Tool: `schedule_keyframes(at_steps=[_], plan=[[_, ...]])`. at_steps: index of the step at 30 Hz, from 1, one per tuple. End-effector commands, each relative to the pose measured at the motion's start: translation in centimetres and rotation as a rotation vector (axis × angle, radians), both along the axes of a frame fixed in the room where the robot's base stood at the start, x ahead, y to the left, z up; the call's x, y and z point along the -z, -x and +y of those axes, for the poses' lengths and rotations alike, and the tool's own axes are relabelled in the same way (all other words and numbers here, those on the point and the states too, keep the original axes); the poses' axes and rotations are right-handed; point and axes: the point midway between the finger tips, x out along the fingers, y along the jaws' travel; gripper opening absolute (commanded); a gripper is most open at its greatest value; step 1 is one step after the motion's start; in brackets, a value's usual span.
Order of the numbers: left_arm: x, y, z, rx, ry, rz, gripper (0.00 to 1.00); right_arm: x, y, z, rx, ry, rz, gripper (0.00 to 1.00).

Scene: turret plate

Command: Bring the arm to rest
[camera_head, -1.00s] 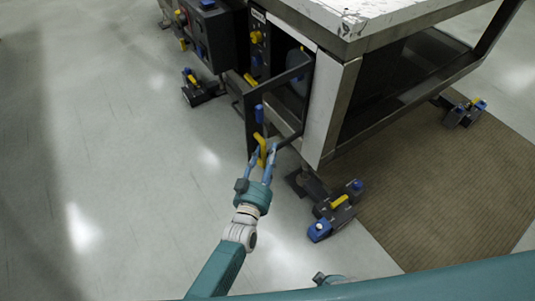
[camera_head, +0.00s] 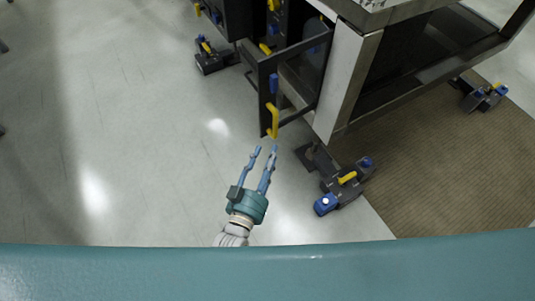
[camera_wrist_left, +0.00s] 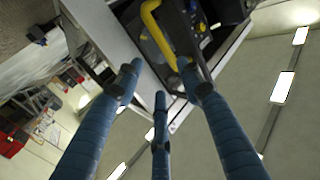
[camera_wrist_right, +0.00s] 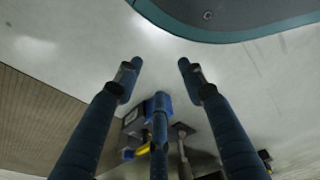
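My left gripper (camera_head: 264,150) is open and empty in the head view, with its blue fingers spread. It is just below and apart from the yellow handle (camera_head: 272,121) on the pulled-out dark drawer (camera_head: 265,90). The left wrist view shows the yellow handle (camera_wrist_left: 158,34) beyond the spread fingertips (camera_wrist_left: 160,75). My right gripper (camera_wrist_right: 160,70) is open with nothing between its fingers in the right wrist view. It is not seen in the head view.
The workbench (camera_head: 340,80) stands at the upper right on feet with blue and yellow parts (camera_head: 345,185). A brown mat (camera_head: 430,160) lies under it. The pale floor (camera_head: 130,140) to the left is clear. My teal body crosses the bottom.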

Motion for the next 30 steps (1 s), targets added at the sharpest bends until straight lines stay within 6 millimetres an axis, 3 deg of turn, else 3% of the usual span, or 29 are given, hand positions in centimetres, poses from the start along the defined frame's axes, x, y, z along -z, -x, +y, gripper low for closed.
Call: schedule_keyframes(at_steps=[11, 17, 23, 30], plan=[[0.1, 0.1, 0.1, 0.001, -0.007, 0.015, 0.38, -0.4, 0.2, 0.0, 0.0, 0.0, 0.002, 0.4], [2.8, 2.1, 1.8, 0.011, -0.078, 0.192, 0.38, -3.8, 1.8, -0.3, -0.003, 0.002, 0.016, 0.4], [8.2, 7.9, 6.1, 0.01, -0.185, 0.493, 0.38, -7.8, 4.6, -0.7, -0.007, 0.005, 0.034, 0.4], [12.1, 18.5, 13.0, -0.024, -0.296, 0.862, 0.38, -12.9, 8.5, -1.5, -0.013, 0.009, 0.058, 0.4]])
